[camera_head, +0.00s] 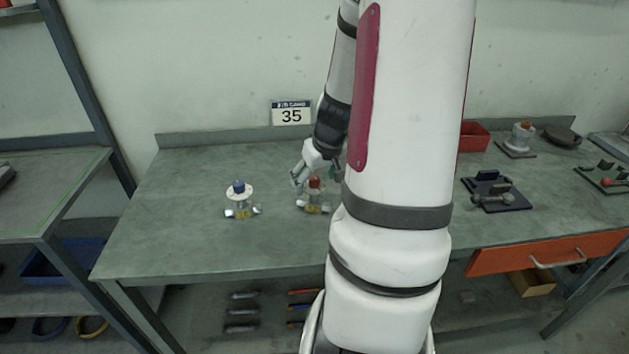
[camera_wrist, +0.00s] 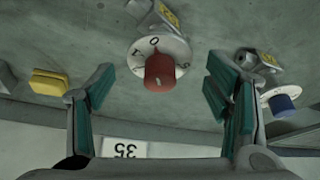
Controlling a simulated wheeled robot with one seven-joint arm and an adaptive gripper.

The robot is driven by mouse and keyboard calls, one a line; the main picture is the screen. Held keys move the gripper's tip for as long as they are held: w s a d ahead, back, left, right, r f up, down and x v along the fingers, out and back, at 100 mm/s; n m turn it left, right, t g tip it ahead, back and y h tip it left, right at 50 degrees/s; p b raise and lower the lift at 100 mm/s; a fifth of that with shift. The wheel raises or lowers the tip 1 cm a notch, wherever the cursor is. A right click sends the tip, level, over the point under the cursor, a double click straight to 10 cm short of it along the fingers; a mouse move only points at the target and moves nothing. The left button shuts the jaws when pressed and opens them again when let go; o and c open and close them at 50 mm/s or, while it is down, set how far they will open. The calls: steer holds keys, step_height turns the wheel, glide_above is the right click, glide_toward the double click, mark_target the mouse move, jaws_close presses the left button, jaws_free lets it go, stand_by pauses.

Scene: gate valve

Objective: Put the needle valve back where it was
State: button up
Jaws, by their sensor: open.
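Two small valves stand on the green bench, and I cannot tell which is the needle valve. One has a red knob (camera_head: 314,183), partly hidden by my gripper; the other has a blue knob (camera_head: 239,187) over a white disc, to its left. In the wrist view, the red knob (camera_wrist: 160,73) sits over a white marked dial (camera_wrist: 150,46), and the blue knob (camera_wrist: 282,103) is at the right edge. My gripper (camera_wrist: 162,88) is open, with its green-padded fingers on either side of the red knob in that view. I see no contact with it.
The bench (camera_head: 180,215) is clear to the left. My arm hides the middle. To the right are a red bin (camera_head: 474,137) and a dark plate with parts (camera_head: 495,205). A yellow part (camera_wrist: 49,82) shows in the wrist view.

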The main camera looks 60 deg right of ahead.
steer(key=p+v, duration=0.1)
steer(key=v, duration=1)
steer(key=w+a+r+n, duration=0.1)
steer(key=w+a+r, duration=0.15)
steer(key=a, duration=0.55)
steer(key=w+a+r+n, duration=0.15)
steer(key=a+r, duration=0.25)
steer(key=a, duration=0.4)
steer(key=s+a+r+n+y, duration=0.1)
steer(key=s+a, duration=0.3)
steer(key=a, duration=0.4)
steer(key=s+a+r+n+t+y, duration=0.1)
steer(key=s+a+r+n, duration=0.1)
steer(key=s+a, duration=0.3)
steer(key=a+r, duration=0.1)
steer(key=a, duration=0.1)
steer(key=shift+a, duration=0.4)
steer(key=shift+s, duration=0.15)
